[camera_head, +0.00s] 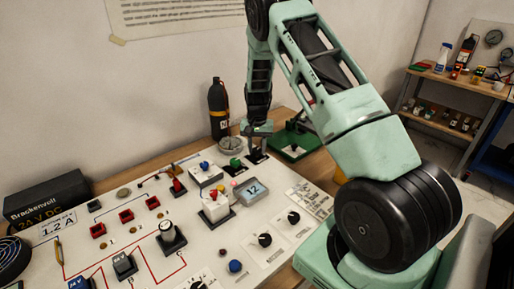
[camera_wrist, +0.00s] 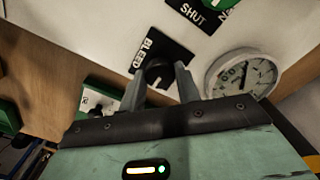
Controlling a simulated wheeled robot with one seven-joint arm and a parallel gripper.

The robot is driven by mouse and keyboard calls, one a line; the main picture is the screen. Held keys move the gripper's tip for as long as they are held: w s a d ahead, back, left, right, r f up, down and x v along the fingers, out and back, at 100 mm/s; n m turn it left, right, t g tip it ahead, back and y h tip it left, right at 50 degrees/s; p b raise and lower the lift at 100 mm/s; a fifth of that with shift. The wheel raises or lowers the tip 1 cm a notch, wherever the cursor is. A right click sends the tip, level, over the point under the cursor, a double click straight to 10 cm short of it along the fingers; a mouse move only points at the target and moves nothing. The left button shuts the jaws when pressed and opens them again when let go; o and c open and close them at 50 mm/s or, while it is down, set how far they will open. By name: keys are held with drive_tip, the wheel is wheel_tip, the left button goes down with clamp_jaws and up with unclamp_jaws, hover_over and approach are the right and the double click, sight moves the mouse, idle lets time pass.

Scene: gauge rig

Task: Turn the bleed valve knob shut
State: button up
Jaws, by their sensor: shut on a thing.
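The black bleed valve knob (camera_wrist: 156,70) sits on a black plate lettered "BLEED" (camera_wrist: 172,52) in the wrist view. My gripper (camera_wrist: 160,78) is shut on the knob, with one grey finger on each side of it. In the head view my gripper (camera_head: 257,140) points down over the black bleed plate (camera_head: 254,157) at the back of the white panel. The knob itself is hidden there by the gripper. I cannot read the knob's angle, as the fingers cover part of it.
A round gauge (camera_wrist: 242,74) stands close beside the right finger in the wrist view. In the head view a black bottle (camera_head: 218,110) and a green tray (camera_head: 296,143) stand near my gripper.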

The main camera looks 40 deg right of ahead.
sight(257, 149)
drive_tip(key=shift+r, duration=0.1)
idle(0.3)
drive_tip(key=o, duration=1)
drive_tip(key=shift+c, duration=0.2)
wheel_tip(257, 149, up, 17)
drive_tip(key=b, duration=0.3)
drive_tip(key=shift+r, duration=0.2)
